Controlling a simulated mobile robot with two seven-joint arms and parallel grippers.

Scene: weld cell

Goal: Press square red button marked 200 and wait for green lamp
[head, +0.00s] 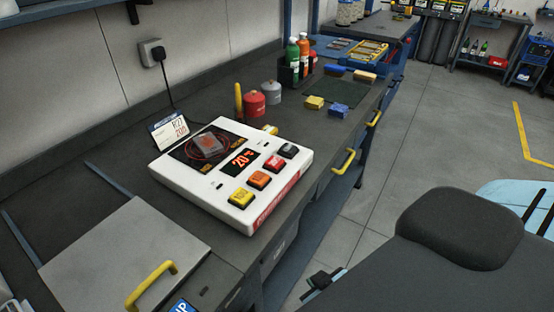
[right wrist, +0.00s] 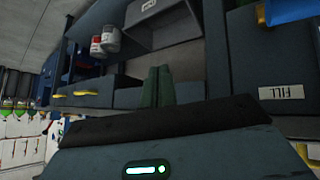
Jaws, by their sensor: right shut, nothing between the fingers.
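A white control box (head: 205,187) sits on the dark bench in the head view. Its sloping front has a row of square buttons: yellow (head: 241,198), orange (head: 259,179), red (head: 273,165) and black (head: 288,150). Their markings are too small to read surely. A red-lit display (head: 238,162) seems to begin with 20. I see no lit green lamp on the box. My right gripper (head: 322,282) is low in the head view, right of the bench edge and well apart from the buttons. Its fingers (right wrist: 158,86) are shut and empty in the right wrist view. My left gripper is out of view.
Red (head: 254,103) and grey canisters, bottles and yellow blocks (head: 314,103) stand farther back. Yellow handles (head: 344,161) stick out along the bench front.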

